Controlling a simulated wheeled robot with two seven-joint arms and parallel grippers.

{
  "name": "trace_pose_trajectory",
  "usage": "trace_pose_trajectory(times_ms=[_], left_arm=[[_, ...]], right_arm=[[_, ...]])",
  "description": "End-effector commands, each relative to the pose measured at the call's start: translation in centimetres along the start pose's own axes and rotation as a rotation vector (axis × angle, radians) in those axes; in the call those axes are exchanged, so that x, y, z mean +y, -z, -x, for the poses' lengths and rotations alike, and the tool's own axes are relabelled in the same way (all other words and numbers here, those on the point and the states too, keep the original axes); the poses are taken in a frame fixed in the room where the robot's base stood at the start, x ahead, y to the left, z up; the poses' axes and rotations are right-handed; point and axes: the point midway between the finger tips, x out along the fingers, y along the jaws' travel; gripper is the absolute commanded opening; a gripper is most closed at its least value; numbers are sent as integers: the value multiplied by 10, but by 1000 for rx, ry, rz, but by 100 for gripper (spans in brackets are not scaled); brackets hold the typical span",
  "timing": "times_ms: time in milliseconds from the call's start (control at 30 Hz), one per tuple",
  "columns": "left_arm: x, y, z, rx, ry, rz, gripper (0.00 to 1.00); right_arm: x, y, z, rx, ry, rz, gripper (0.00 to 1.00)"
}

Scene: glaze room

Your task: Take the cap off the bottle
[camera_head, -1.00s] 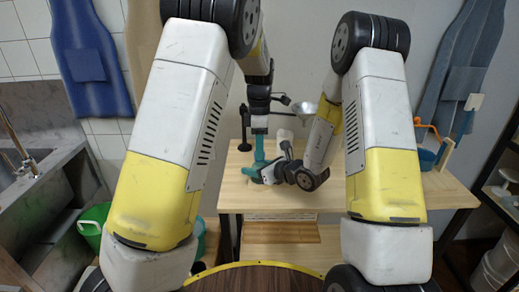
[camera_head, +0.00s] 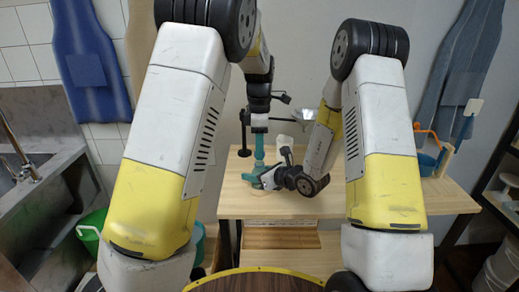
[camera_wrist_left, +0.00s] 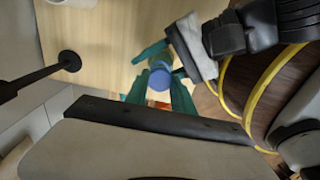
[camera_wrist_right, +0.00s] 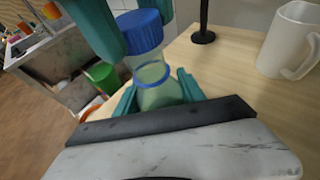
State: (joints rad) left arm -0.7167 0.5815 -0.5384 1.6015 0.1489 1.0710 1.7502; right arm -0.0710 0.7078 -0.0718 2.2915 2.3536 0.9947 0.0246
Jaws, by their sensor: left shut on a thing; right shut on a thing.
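The bottle (camera_wrist_right: 157,88) is clear with pale green contents and a blue ring at its neck. It stands upright in the right wrist view. Its ribbed blue cap (camera_wrist_right: 141,31) is at its top; I cannot tell whether it is still seated. The cap's round top (camera_wrist_left: 158,79) shows in the left wrist view. My left gripper (camera_head: 260,152) comes down from above and is shut on the cap, teal fingers either side. My right gripper (camera_head: 256,180) comes in from the side and is shut on the bottle's body. In the head view the fingers mostly hide the bottle.
The wooden table (camera_head: 360,203) is mostly bare to the right. A white mug (camera_wrist_right: 289,40) and a black stand (camera_wrist_right: 203,34) are near the bottle. A blue container (camera_head: 425,163) stands at the table's right. A green bucket (camera_head: 93,232) is below at the left.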

Motion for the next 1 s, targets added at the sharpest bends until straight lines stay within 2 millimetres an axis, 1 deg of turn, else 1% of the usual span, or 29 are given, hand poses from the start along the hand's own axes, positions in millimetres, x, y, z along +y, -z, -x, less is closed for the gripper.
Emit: trace_pose_trajectory(times_ms=[133,300,400,567,600,667,700,1000], left_arm=[[1,0,13,-1,-3,-1,0],[1,0,35,-1,-3,0,0],[0,0,40,0,-1,0,0],[0,0,39,0,0,0,0],[0,0,39,0,0,0,0],[0,0,39,0,0,0,0],[0,0,39,0,0,0,0],[0,0,39,0,0,0,0]], right_arm=[[0,0,0,0,0,0,0],[0,0,0,0,0,0,0],[0,0,0,0,0,0,0],[0,0,0,0,0,0,0],[0,0,0,0,0,0,53],[0,0,0,0,0,0,65],[0,0,0,0,0,0,72],[0,0,0,0,0,0,72]])
